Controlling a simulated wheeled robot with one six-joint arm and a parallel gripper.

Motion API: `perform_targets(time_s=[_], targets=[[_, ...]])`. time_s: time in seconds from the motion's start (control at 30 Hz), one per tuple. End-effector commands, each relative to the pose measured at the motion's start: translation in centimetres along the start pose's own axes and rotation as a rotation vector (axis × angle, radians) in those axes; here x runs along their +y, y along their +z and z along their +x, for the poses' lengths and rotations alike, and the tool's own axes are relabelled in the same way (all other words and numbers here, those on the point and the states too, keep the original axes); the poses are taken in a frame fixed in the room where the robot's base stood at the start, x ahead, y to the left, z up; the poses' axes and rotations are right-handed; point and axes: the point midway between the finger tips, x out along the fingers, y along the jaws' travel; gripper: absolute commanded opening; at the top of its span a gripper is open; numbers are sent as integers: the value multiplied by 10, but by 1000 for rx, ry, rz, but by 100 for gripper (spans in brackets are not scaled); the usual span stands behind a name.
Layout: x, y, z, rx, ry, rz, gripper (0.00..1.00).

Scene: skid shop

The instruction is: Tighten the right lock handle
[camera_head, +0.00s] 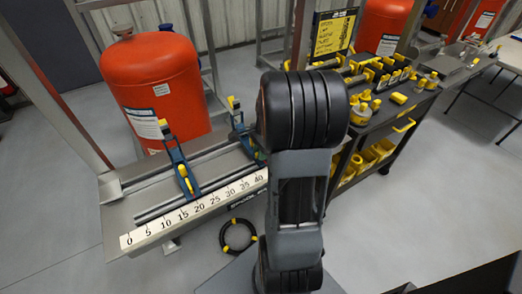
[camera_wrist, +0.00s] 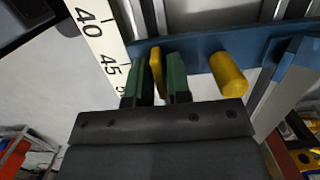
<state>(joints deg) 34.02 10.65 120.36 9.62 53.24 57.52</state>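A rail bench with a white number scale (camera_head: 200,205) carries two blue stops. The left blue stop (camera_head: 178,165) sits near the 15 to 20 marks, with yellow parts. The right blue stop (camera_head: 240,128) is partly hidden behind my arm; its blue bar (camera_wrist: 200,55) crosses the wrist view. The yellow right lock handle (camera_wrist: 156,72) stands between the two green fingers of my gripper (camera_wrist: 160,80). It looks close to both fingers; firm contact on both sides cannot be told. A round yellow knob (camera_wrist: 228,74) sits right of the fingers. My gripper is hidden in the head view.
A dark cart (camera_head: 395,135) with yellow tools and bins is at the right. A black coiled hose (camera_head: 238,236) lies on the floor below the bench. Grey floor is open at the front right.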

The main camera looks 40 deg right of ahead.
Motion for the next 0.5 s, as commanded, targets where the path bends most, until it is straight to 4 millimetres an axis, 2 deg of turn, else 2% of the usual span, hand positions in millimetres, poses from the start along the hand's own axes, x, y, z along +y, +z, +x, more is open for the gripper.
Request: perform_targets(time_s=[0.03, 0.17, 0.33, 0.5], targets=[[0, 0, 0, 0, 0, 0, 13], [0, 0, 0, 0, 0, 0, 1], [0, 0, -1, 0, 6, -38, 0], [0, 0, -1, 0, 33, -219, 0]])
